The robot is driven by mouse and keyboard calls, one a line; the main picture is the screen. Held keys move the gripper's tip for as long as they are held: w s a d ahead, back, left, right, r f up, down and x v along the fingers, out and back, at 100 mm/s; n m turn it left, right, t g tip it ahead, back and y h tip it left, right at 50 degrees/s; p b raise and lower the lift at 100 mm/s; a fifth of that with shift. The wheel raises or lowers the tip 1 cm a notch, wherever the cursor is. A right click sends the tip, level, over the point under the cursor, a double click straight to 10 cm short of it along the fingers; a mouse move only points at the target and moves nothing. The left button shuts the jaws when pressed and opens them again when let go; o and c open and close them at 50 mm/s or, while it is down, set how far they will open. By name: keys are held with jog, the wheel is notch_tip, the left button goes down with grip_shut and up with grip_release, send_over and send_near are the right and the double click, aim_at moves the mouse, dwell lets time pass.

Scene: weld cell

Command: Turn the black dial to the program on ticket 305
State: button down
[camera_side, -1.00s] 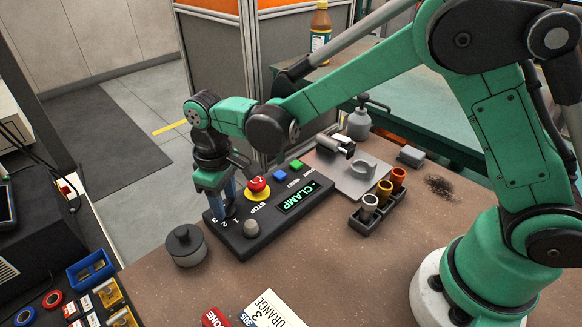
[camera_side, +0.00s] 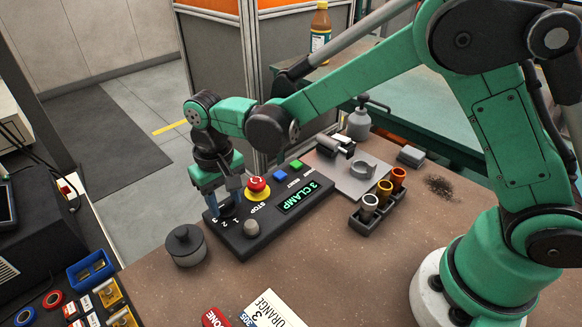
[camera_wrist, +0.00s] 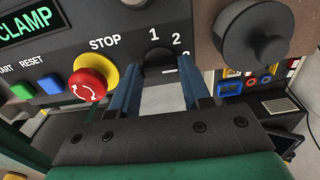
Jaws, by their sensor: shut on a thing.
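The dark control panel (camera_side: 262,236) stands on the bench with white numbers 1, 2 and 3 near its left end. My gripper (camera_side: 228,203) points down there, shut on the black dial, which the fingers mostly hide in the side view. In the wrist view the dark rim of the black dial (camera_wrist: 158,57) shows between my blue fingers (camera_wrist: 160,85), below the numbers 1 and 2. Its pointer is not clear. The panel display (camera_side: 301,198) reads "3 CLAMP". The ticket (camera_side: 270,312) lies at the bottom edge, partly cut off, showing 305, 3 and ORANGE.
A red stop button (camera_side: 257,186) on a yellow ring sits close beside my gripper. Blue and green buttons lie beyond it. A grey knob (camera_side: 252,228) is on the panel's near side. A lidded grey pot (camera_side: 186,246) stands left. Coloured cups (camera_side: 384,190) sit in a rack.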

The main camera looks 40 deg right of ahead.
aim_at(225, 204)
jog(key=shift+c, duration=2)
grip_release()
jog(key=shift+r, duration=2.8)
jog(key=shift+d+r, duration=0.15)
jog(key=shift+r, duration=0.05)
jog(key=s+d+r+t, duration=0.4)
jog(key=s+d+t, duration=0.3)
jog(key=s+d, duration=0.3)
jog(key=d, duration=0.3)
jog(key=shift+s+d+r, duration=0.15)
jog(key=shift+d, duration=0.2)
